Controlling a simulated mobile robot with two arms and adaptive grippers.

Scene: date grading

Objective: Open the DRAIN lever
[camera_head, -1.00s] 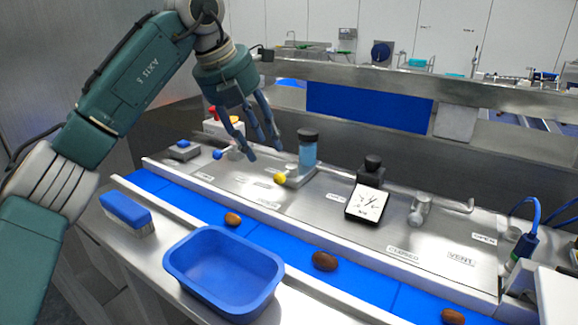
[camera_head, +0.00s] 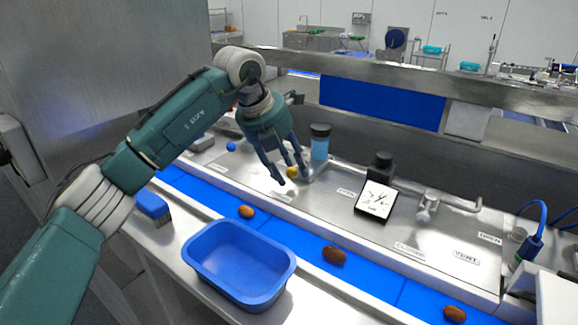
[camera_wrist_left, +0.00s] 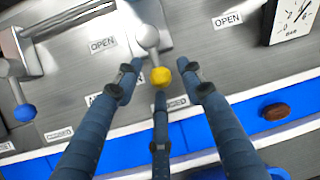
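A lever with a yellow knob (camera_head: 291,172) stands on the steel panel (camera_head: 335,180); its knob and pale arm also show in the wrist view (camera_wrist_left: 161,77). My left gripper (camera_head: 292,178) is over this knob. In the wrist view its fingers (camera_wrist_left: 160,82) are spread, with the knob between their tips and no clear grip on it. The lever arm points down in that view, towards the belt. An OPEN label (camera_wrist_left: 102,45) lies left of its pivot; the name label is partly covered by a finger. I cannot read DRAIN anywhere. My right gripper is out of view.
A blue-knobbed lever (camera_wrist_left: 25,112) is to the left. A bottle (camera_head: 319,145), a dial gauge (camera_head: 376,199) and the VENT lever (camera_head: 428,205) are to the right. In front are the blue belt (camera_head: 292,234) with dates, a blue tub (camera_head: 206,275) and a brush (camera_head: 153,207).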

